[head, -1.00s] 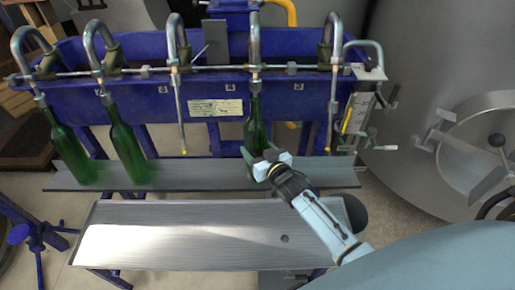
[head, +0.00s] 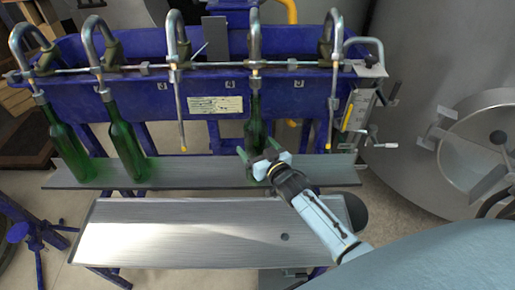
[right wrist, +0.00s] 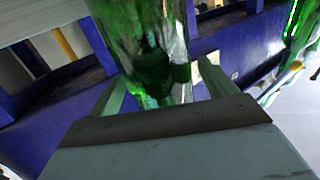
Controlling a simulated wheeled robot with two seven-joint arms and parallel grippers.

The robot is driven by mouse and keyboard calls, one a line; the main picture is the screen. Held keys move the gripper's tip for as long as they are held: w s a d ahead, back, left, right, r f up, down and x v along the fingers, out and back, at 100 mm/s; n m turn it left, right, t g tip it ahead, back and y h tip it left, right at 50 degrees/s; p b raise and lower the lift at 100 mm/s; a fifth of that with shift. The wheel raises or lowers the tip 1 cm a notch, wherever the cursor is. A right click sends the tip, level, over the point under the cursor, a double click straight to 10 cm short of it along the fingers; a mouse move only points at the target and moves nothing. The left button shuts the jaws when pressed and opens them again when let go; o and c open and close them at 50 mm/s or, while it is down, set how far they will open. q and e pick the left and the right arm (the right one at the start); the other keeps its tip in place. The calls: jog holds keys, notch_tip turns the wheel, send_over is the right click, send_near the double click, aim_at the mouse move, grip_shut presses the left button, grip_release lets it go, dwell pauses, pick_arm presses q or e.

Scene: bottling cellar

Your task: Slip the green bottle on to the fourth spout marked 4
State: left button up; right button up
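The green bottle (head: 255,128) stands upright under the fourth spout from the left (head: 254,60), its neck around the spout's lower tube. Its foot is partly hidden behind my right gripper, at the grey rail. My right gripper (head: 260,155) is around the bottle's lower part, with a finger on each side. In the right wrist view the bottle (right wrist: 150,50) is between the spread fingers, and a gap shows between it and the right finger. The gripper looks open. My left gripper is not in view.
Two other green bottles (head: 68,150) (head: 126,148) hang tilted on the first and second spouts, feet at the grey rail (head: 200,170). The third (head: 179,90) and fifth (head: 333,90) spouts are bare. A bare metal tray (head: 190,235) lies in front. A steel tank (head: 440,60) stands right.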

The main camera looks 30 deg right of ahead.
jog(key=shift+s+f, duration=0.1)
jog(key=shift+f, duration=0.3)
jog(key=shift+s+r, duration=0.1)
jog(key=shift+s, duration=0.2)
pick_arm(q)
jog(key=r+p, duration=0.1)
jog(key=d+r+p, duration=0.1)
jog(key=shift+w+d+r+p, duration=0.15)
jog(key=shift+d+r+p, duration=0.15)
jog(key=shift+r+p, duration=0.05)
pick_arm(e)
jog(key=s, duration=0.4)
jog(key=s+r, duration=0.1)
jog(key=s, duration=0.3)
jog(key=s+r, duration=0.1)
jog(key=s, duration=0.3)
jog(key=shift+s+d, duration=0.25)
jog(key=shift+d, duration=0.05)
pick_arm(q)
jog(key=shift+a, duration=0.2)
